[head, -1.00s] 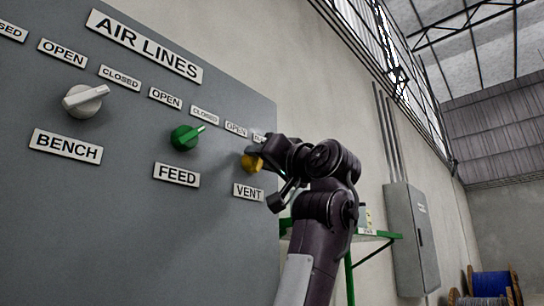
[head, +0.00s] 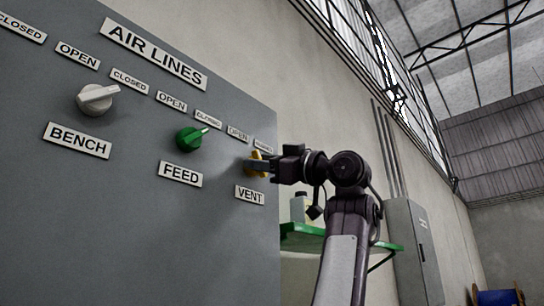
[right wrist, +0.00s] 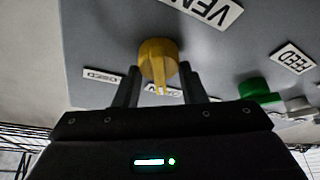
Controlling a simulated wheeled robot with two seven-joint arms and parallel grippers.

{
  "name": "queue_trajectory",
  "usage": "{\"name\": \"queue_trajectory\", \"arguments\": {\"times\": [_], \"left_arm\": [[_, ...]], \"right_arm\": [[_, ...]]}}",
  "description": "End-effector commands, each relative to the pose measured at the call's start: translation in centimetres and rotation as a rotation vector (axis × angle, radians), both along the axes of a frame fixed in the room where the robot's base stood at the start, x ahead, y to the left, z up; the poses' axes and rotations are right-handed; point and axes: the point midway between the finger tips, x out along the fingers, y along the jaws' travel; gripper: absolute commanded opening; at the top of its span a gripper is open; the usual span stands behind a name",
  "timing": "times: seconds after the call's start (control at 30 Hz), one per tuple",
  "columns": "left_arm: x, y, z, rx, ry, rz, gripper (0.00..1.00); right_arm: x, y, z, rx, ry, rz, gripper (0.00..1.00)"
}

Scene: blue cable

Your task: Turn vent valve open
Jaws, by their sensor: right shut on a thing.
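The yellow vent valve knob (head: 256,155) is on the grey panel above the VENT label (head: 249,195), mostly hidden by my gripper. My right gripper (head: 258,165) reaches it from the right and is shut on it. In the right wrist view the knob (right wrist: 158,60) sits between the two fingers of the right gripper (right wrist: 160,85). Its narrow pointer faces the bottom of that view and overlaps a partly hidden label, apparently OPEN (right wrist: 172,92). The CLOSED label (right wrist: 103,76) is to its left there. My left gripper is not in view.
The green feed knob (head: 188,139) and white bench knob (head: 95,98) are left of the vent knob on the panel (head: 130,240). A green shelf (head: 303,238) and a grey wall cabinet (head: 408,245) stand to the right, behind my right arm.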

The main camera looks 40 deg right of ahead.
Motion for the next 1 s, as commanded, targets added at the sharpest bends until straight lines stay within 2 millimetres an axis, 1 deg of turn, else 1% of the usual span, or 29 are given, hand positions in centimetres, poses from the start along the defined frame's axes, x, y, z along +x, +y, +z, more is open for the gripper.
{"name": "queue_trajectory", "arguments": {"times": [0.07, 0.13, 0.2, 0.4, 0.63, 0.87, 1.0], "left_arm": [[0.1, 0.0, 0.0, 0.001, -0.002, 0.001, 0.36], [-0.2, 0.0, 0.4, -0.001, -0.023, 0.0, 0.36], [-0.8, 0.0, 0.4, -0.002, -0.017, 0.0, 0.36], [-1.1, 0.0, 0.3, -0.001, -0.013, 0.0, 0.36], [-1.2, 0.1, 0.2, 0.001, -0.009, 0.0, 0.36], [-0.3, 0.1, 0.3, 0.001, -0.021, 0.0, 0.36], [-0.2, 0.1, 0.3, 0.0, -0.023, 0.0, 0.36]], "right_arm": [[0.0, -0.1, -0.1, -0.058, -0.001, -0.001, 0.15], [0.0, -0.1, -0.1, -0.105, -0.004, -0.001, 0.15], [0.0, -0.1, -0.1, -0.144, -0.007, -0.001, 0.15], [0.1, 0.0, -0.2, -0.225, -0.013, -0.002, 0.15], [0.1, 0.0, -0.3, -0.264, -0.014, -0.002, 0.14], [0.2, 0.0, -0.3, -0.27, -0.013, -0.002, 0.15], [0.2, 0.0, -0.3, -0.27, -0.012, -0.002, 0.15]]}}
